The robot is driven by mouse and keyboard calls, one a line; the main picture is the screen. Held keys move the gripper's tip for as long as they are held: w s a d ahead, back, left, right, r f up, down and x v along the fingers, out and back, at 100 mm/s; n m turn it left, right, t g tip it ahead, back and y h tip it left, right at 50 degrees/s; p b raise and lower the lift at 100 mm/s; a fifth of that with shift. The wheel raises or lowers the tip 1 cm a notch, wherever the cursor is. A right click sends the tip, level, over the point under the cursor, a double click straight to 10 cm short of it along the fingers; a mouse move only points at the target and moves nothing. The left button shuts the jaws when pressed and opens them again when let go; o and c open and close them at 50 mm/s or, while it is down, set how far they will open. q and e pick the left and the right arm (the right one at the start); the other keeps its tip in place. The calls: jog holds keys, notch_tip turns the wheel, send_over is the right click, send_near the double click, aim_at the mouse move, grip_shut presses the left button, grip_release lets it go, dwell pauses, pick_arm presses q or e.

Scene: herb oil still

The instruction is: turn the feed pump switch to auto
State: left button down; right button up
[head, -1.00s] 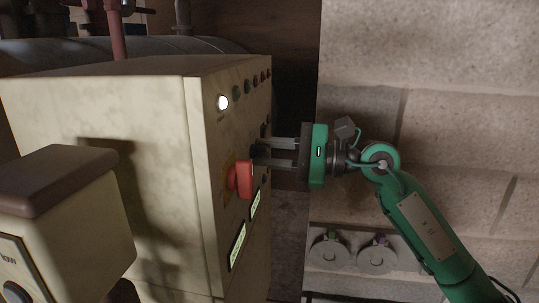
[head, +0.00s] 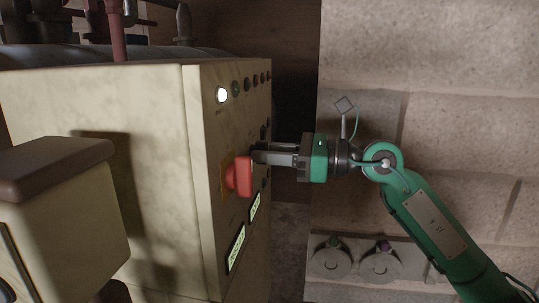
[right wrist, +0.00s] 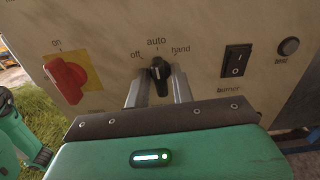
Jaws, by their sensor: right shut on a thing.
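The feed pump switch is a small black rotary knob (right wrist: 159,70) on the panel, with off, auto and hand marked around its top. In the right wrist view its pointer points up, at or close to auto. My right gripper (right wrist: 158,88) is shut on the knob, one finger on each side. In the head view the right gripper (head: 262,156) reaches the cabinet (head: 205,150) from the right, and its fingers mostly hide the knob. Any name label below the knob is hidden by the gripper. My left gripper is not in view.
A red rotary switch (right wrist: 66,80) on a yellow plate is left of the knob; it also shows in the head view (head: 240,177). A black burner rocker (right wrist: 236,61) and a test button (right wrist: 290,47) are to the right. A stone wall (head: 460,80) stands behind my right arm.

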jog(key=shift+m, duration=0.4)
jog(key=o, duration=0.7)
jog(key=b+v, duration=0.5)
jog(key=v, duration=0.9)
jog(key=shift+b, duration=0.35)
jog(key=shift+a, duration=0.15)
